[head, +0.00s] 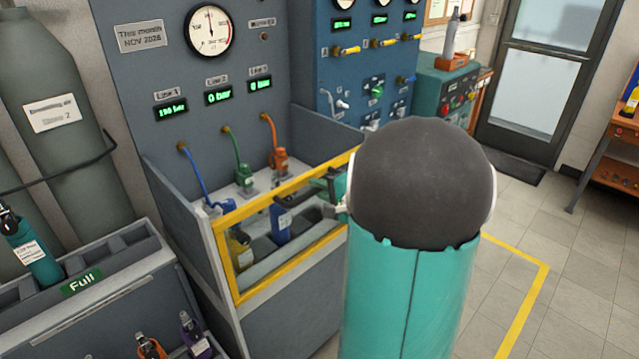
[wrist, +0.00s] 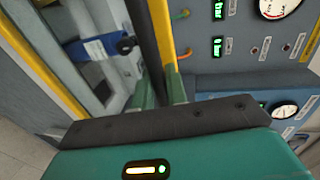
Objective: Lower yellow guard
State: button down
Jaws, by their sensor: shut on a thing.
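The yellow guard (head: 270,195) is a yellow rectangular frame across the open front of the grey bench bay in the head view. It stands raised, with the bay's contents visible through it. My gripper (head: 334,192) is at the guard's right part, partly hidden behind my own arm. The guard's right end is mostly hidden by my arm in the head view.
A rack (head: 120,262) with bottles is at the left. A blue panel (head: 365,75) stands behind. Floor (head: 575,270) is clear at the right.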

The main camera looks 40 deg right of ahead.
notch_tip(320, 180, down, 28)
jog(key=shift+r, duration=0.2)
jog(key=c, duration=1.5)
grip_release()
jog(key=shift+s, duration=0.1)
jog(key=v, duration=1.3)
jog(key=shift+s+a+r, duration=0.1)
jog(key=shift+s, duration=0.25)
jog(key=shift+w, duration=0.1)
